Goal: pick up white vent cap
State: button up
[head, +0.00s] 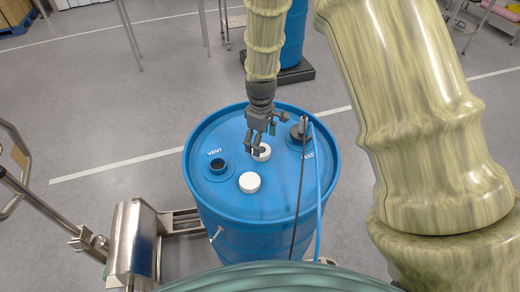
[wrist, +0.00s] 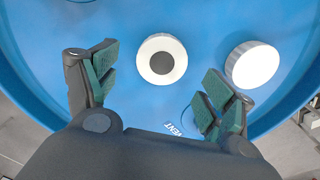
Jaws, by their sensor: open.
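Two white round caps lie on the blue drum's lid; I cannot tell which is the vent cap. A plain white cap (head: 250,182) is toward the near side; it shows at the right in the wrist view (wrist: 255,66), outside my fingers. A white cap with a dark centre (wrist: 146,47) lies ahead between my fingers in the wrist view. It seems to be the cap partly hidden behind a finger in the head view (head: 264,153). My gripper (head: 268,136) is open and empty above the lid. It also shows in the wrist view (wrist: 158,92).
The blue drum (head: 203,203) has an open vent hole (head: 217,166) at left and a fitting (head: 300,132) with a dark and a blue hose at right. A steel floor device (head: 131,240) stands at left. Another blue drum (head: 293,35) stands behind. The floor between is clear.

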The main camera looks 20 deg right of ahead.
aim_at(262, 150)
jog(key=shift+s+d+f+p, duration=0.1)
jog(key=shift+s+f+p, duration=0.3)
jog(key=shift+s, duration=0.2)
jog(key=f, duration=0.1)
jog(key=w+f, duration=0.1)
jog(key=f, duration=0.1)
jog(key=shift+p, duration=0.4)
jog(key=shift+s+f, duration=0.1)
jog(key=shift+s, duration=0.1)
jog(key=shift+w+f, duration=0.1)
jog(key=c, duration=0.8)
